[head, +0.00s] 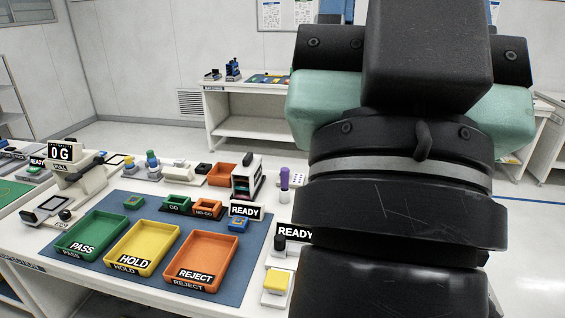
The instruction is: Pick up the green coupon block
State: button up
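A small green block (133,202), which looks like the coupon block, lies on the blue mat (222,288) behind the green PASS tray (78,247). It has a darker patch on top, too small to make out. It sits apart from the trays, and nothing is touching it. My own arm fills the right half of the head view. My gripper's fingers do not show, so I cannot see where they are relative to the block.
A yellow HOLD tray (128,257) and an orange REJECT tray (187,275) stand beside the PASS tray. A blue block (238,225) lies at the mat's right. Green GO (177,202) and orange NO-GO (207,205) fixtures stand behind. A pull tester (82,172) stands at left.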

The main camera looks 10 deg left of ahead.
aim_at(134, 202)
jog(key=u, duration=0.3)
jog(key=l+u, duration=0.2)
jog(key=u, duration=0.2)
jog(key=l+u, duration=0.2)
jog(key=u, duration=0.2)
jog(key=k+l+u, duration=0.1)
jog(key=u, duration=0.35)
jog(key=k+l, duration=0.1)
jog(key=l, duration=0.15)
